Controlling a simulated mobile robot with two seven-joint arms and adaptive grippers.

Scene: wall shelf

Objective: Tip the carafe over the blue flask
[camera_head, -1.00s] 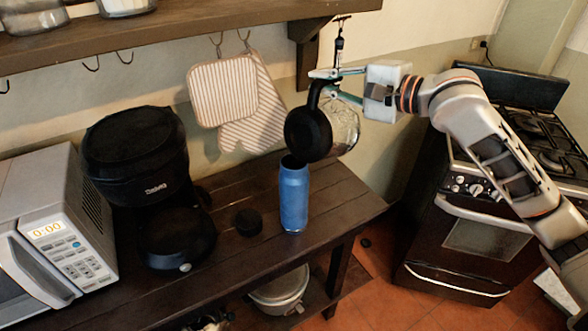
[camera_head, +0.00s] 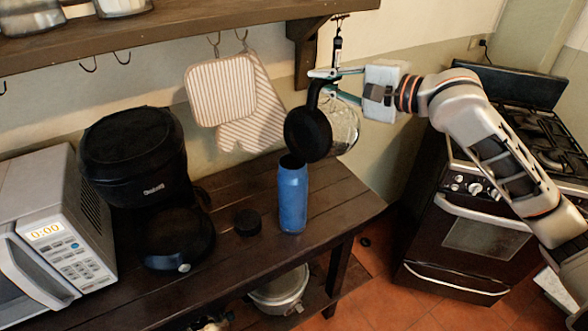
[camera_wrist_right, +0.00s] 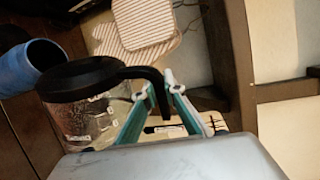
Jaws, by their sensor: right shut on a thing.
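The carafe (camera_head: 345,128) has a clear glass body and a black lid and handle. It is tipped on its side above the blue flask (camera_head: 292,196), with its black lid end facing left and down, close over the flask's open mouth. The flask stands upright on the dark wooden table. My right gripper (camera_head: 324,82) is shut on the carafe's black handle. In the right wrist view the gripper (camera_wrist_right: 162,82) holds the handle, the carafe (camera_wrist_right: 95,118) hangs beyond it, and the flask (camera_wrist_right: 30,68) is at the left. My left gripper is not in view.
A black coffee maker (camera_head: 140,160) and a grey microwave (camera_head: 60,235) stand on the table (camera_head: 225,275) to the left. A small black cap (camera_head: 248,222) lies beside the flask. A shelf (camera_head: 180,32) with hooks and striped potholders (camera_head: 222,90) is behind. A stove (camera_head: 470,225) stands right.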

